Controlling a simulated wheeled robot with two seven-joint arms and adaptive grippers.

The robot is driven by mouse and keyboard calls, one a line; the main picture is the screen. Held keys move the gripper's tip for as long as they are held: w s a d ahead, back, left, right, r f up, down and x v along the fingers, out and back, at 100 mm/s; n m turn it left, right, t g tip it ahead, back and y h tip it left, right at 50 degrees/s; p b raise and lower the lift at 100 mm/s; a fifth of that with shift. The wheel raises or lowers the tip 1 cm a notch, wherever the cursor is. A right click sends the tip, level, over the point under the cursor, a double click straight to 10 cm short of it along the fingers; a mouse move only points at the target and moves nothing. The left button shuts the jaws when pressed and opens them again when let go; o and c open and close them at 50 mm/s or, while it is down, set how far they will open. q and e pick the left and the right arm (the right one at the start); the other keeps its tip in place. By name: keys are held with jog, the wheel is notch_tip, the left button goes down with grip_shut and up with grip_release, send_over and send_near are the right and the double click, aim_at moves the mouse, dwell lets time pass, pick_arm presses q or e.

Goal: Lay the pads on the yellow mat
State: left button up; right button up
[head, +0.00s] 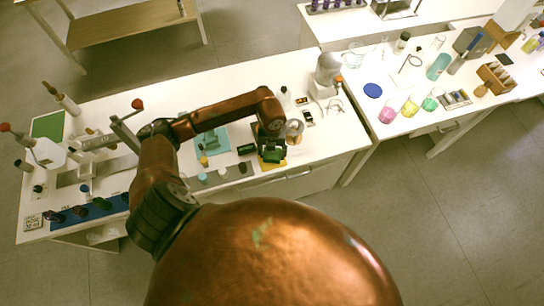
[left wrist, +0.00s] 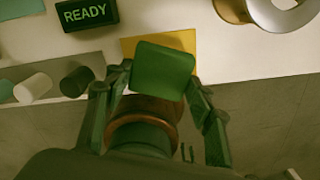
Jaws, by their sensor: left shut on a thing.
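The green pad (left wrist: 163,70) is a rounded square block held between the fingers of my left gripper (left wrist: 158,80). It also shows in the head view as a small green patch (head: 273,155) under my arm. The yellow mat (left wrist: 130,46) lies on the white table behind and beneath the pad, near the table's front edge. The pad hides much of the mat. The mat also shows in the head view (head: 270,165) below the gripper. I cannot tell whether the pad touches the mat. My right gripper is not in view.
A dark READY sign (left wrist: 86,14) stands left of the mat. A grey strip with a white cylinder (left wrist: 33,88) and a dark cylinder (left wrist: 77,82) lies along the front edge. A pale ring-shaped thing (head: 294,128) is close right of the mat. A teal mat (head: 212,138) lies farther left.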

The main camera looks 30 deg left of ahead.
aim_at(272, 154)
pick_arm(q)
notch_tip(272, 154, down, 3)
jog(key=shift+f, duration=0.15)
jog(key=shift+f, duration=0.15)
jog(key=o, duration=1.2)
jog(key=shift+r, duration=0.25)
notch_tip(272, 154, up, 12)
